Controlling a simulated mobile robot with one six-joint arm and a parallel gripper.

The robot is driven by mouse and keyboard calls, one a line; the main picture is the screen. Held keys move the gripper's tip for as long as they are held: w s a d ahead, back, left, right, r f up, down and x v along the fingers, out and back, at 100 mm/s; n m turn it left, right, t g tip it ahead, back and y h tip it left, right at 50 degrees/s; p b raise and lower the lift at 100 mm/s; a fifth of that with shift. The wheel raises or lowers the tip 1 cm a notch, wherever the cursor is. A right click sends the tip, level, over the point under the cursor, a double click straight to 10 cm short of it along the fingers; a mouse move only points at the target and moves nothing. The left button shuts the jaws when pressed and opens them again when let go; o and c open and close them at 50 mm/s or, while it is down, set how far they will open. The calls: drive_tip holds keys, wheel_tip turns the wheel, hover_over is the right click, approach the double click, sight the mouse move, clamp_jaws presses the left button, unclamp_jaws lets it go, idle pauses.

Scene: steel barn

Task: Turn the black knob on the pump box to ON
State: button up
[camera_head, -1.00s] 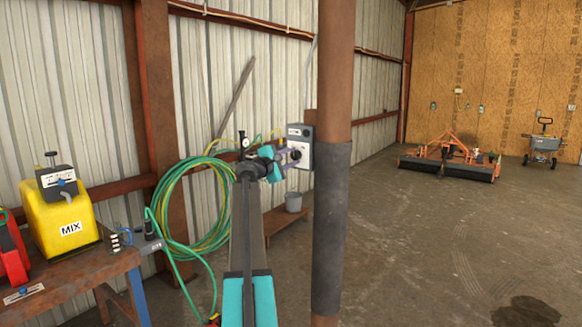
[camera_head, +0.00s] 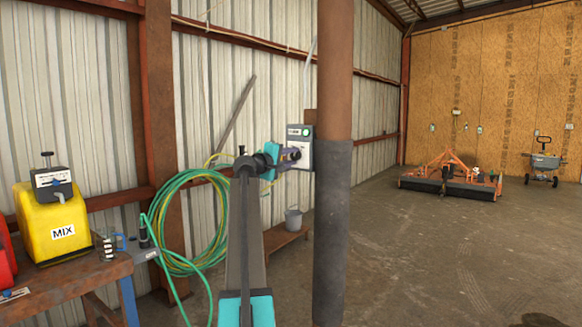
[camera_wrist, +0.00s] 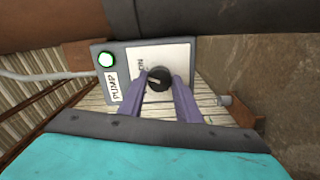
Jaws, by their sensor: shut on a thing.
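The grey pump box (camera_head: 307,160) is beside the brown post. It fills the middle of the wrist view (camera_wrist: 129,50), with a PUMP label, a bright green lamp (camera_wrist: 107,59) and the word ON on its pale face. The lamp also shows in the head view (camera_head: 306,131). The black knob (camera_wrist: 158,77) sits between the purple fingertips of my gripper (camera_wrist: 158,84), which is shut on it. In the head view my gripper (camera_head: 290,155) meets the box's face and largely covers the knob. The knob's exact pointing is too small to tell.
The brown post (camera_head: 334,70) with a dark sleeve stands close to the right of the arm. A green hose coil (camera_head: 165,225) hangs at the left. A bench (camera_head: 70,285) with a yellow MIX container (camera_head: 50,225) is at far left. The floor at right is mostly open.

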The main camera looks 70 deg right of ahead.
drive_tip(key=shift+m+b, duration=1.1)
drive_tip(key=shift+b, duration=0.1)
drive_tip(key=o, duration=1.1)
drive_tip(key=shift+c, duration=0.2)
drive_tip(key=shift+a, duration=0.1)
drive_tip(key=b+v, duration=0.1)
drive_tip(key=v, duration=1.2)
drive_tip(key=shift+a, duration=0.25)
drive_tip(key=shift+w, duration=0.15)
